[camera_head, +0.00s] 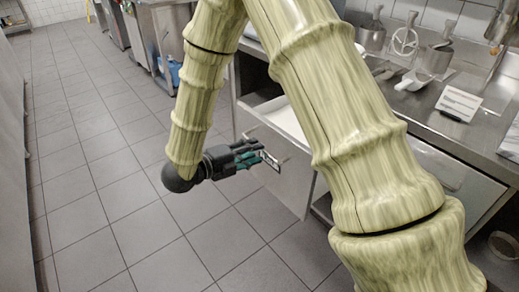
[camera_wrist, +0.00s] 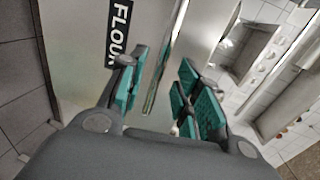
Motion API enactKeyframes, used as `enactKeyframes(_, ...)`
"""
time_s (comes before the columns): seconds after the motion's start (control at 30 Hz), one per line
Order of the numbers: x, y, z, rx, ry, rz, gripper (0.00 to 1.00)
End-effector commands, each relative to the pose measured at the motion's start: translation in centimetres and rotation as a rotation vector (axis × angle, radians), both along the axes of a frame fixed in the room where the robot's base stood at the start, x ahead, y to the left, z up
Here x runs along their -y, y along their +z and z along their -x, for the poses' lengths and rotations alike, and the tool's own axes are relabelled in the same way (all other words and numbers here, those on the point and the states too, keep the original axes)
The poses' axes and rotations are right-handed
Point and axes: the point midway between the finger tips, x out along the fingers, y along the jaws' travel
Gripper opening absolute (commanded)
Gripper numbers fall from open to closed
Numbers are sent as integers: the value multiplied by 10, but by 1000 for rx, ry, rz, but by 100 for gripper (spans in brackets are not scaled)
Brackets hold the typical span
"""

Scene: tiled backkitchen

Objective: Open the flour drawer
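The flour drawer has a plain metal front (camera_head: 290,188) at the left side of the counter. It stands out from the counter, and part of its pale inside (camera_head: 283,117) shows behind my arm. In the wrist view a black FLOUR label (camera_wrist: 120,30) is on the front (camera_wrist: 85,60). The bar handle (camera_wrist: 166,62) runs between the green finger pads of my gripper (camera_wrist: 165,92). The fingers are apart on both sides of the handle, with gaps showing. In the head view my gripper (camera_head: 258,158) is at the drawer front, and my arm hides much of the counter.
The steel counter (camera_head: 455,125) holds metal scoops and containers (camera_head: 436,60) and a white card (camera_head: 459,103). A blue item (camera_head: 172,72) is under the farther bench. The tiled floor (camera_head: 110,170) left of the drawer is clear.

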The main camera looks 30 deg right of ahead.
Motion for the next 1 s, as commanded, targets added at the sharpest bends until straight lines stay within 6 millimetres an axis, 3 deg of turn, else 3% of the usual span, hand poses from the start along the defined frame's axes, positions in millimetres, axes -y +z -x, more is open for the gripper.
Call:
enactKeyframes(0.2, -40, 8, 5, 0, 2, 0, 33)
enactKeyframes(0.43, -70, 15, 9, 1, 2, 0, 33)
enactKeyframes(0.6, -79, 16, 11, 1, 0, -1, 33)
enactKeyframes(1.0, -80, 16, 11, 1, -1, -1, 33)
